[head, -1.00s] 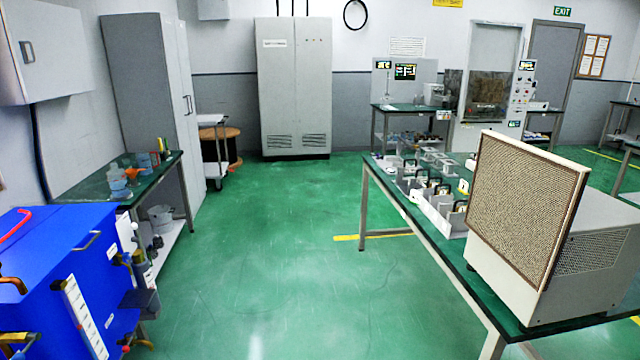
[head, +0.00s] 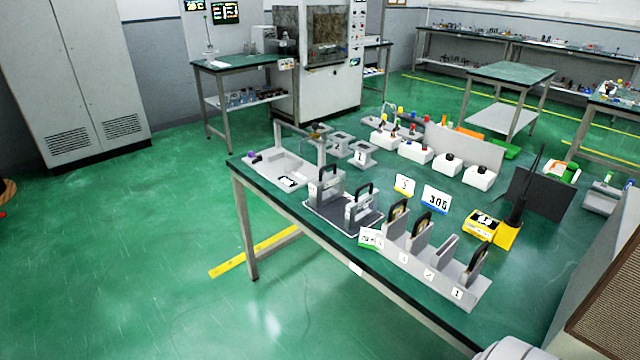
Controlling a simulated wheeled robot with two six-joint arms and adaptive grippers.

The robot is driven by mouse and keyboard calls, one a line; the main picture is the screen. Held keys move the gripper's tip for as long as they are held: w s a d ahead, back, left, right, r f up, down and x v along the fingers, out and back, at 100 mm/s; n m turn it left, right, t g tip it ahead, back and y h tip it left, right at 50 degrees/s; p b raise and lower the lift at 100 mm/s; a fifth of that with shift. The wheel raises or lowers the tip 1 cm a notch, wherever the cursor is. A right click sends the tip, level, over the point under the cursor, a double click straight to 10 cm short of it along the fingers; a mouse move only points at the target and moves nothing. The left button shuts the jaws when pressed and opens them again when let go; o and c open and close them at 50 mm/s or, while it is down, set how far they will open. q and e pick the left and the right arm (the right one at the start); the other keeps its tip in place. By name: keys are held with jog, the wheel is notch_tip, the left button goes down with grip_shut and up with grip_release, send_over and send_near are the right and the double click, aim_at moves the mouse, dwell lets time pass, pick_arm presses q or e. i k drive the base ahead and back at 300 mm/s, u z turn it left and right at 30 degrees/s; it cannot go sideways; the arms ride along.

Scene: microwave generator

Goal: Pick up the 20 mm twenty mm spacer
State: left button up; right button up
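I cannot tell which piece is the 20 mm spacer; the labels are too small to read surely. On the green-topped table (head: 400,310) in the head view, two grey blocks with black handles, one at the left (head: 326,190) and one at the right (head: 362,212), stand on a dark tray (head: 318,214). To their right, a grey slotted rack (head: 440,277) numbered 3, 2, 1 holds several upright plates with dark handles. Small grey labelled pedestal pieces (head: 362,155) stand farther back. Neither gripper is in view.
A grey basin-like fixture (head: 282,172) is at the table's left end. A 300 sign (head: 436,198), a yellow box (head: 483,224) and white boxes with knobs (head: 415,152) also stand on the table. A large beige unit (head: 605,290) blocks the right edge. Green floor (head: 150,250) is open at left.

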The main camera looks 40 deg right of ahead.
aim_at(352, 221)
jog(key=i, duration=1.2)
jog(key=z, duration=2.3)
